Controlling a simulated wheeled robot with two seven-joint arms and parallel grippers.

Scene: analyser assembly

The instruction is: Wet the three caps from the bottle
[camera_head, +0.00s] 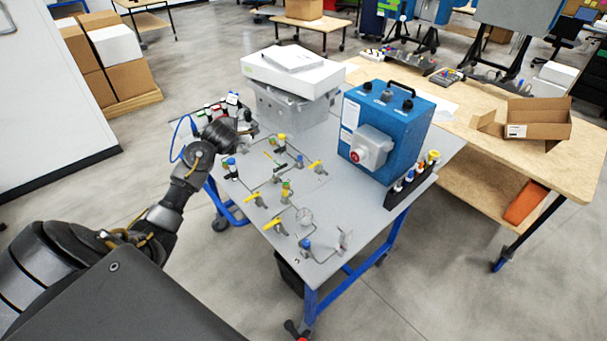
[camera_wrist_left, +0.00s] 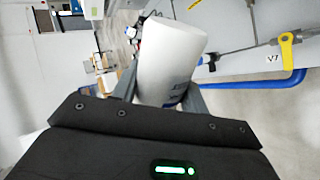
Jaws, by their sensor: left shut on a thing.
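My left gripper (camera_head: 232,131) is over the back left part of the grey table (camera_head: 335,218). In the left wrist view it is shut on a white bottle (camera_wrist_left: 170,60), which lies tilted between the fingers. The bottle's lower part is hidden by the gripper body. Small blue-topped parts stand among the tubing on the table: one at the left edge (camera_head: 231,162), one near the middle (camera_head: 299,159) and one near the front (camera_head: 305,243). I cannot tell for certain which parts are the caps. My right gripper is not in view.
Yellow-handled valves (camera_head: 318,167) and thin tubes spread over the table. A blue analyser box (camera_head: 384,130) stands at the right, with a dark rack (camera_head: 410,186) of small bottles beside it.

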